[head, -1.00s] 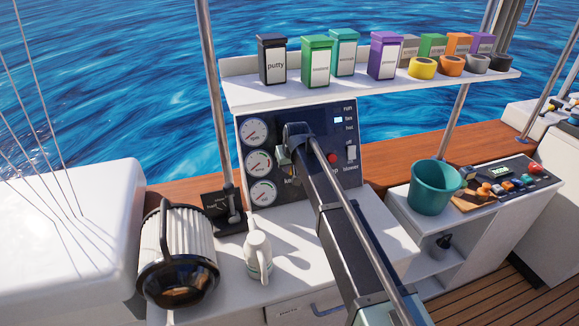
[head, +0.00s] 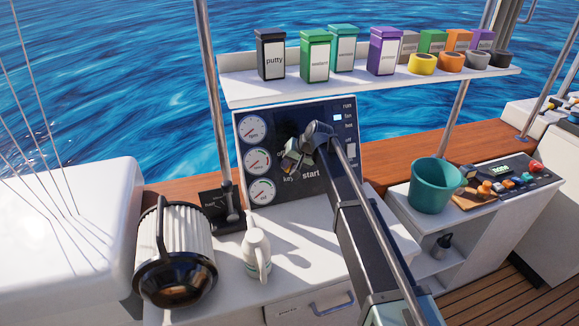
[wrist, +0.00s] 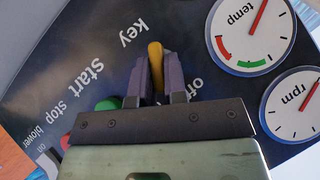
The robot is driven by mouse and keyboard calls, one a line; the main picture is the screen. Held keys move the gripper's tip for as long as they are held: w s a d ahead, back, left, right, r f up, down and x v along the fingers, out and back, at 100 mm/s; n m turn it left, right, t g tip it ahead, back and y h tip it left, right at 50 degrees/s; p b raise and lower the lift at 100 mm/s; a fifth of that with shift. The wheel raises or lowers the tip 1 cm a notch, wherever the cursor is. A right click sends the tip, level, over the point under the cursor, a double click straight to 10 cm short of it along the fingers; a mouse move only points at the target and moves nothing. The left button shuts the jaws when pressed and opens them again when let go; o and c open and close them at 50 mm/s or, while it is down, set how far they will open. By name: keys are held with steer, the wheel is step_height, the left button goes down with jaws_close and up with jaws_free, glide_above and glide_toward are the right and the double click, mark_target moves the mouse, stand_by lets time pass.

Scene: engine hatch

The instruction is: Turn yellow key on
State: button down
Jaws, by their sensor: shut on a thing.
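The yellow key (wrist: 156,65) shows in the wrist view between the two fingers of my gripper (wrist: 157,80), which is shut on it. The key sits at the dark engine panel (head: 285,190), close to the printed "key" label. Another label, partly covered and starting with "o", is beside the right finger in the wrist view. In the head view my gripper (head: 294,158) is at the panel, right of the gauges, and mostly hides the key. I cannot tell the key's turned position.
Round gauges (head: 259,160) line the panel's left side. Green and red buttons (wrist: 105,104) lie near the gripper in the wrist view. A shelf (head: 300,93) with boxes and tape rolls overhangs the panel.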

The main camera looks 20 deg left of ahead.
steer(key=shift+d+f+m+y+b, duration=0.1)
steer(key=shift+f+m+y+b, duration=0.1)
steer(key=shift+m+y+b, duration=0.35)
steer(key=shift+d+f+m+y+b, duration=0.1)
steer(key=shift+f+m+y+b, duration=0.1)
steer(key=shift+m+y+b, duration=0.35)
steer(key=shift+m+g+y+b, duration=0.3)
steer(key=shift+m+y+b, duration=0.35)
steer(key=shift+m+y, duration=0.05)
steer(key=shift+r, duration=0.15)
steer(key=c, duration=1.2)
jaws_free()
steer(key=shift+o, duration=0.2)
steer(key=p+v, duration=0.6)
steer(key=v, duration=0.4)
steer(key=shift+d+r, duration=0.15)
steer(key=shift+d, duration=0.25)
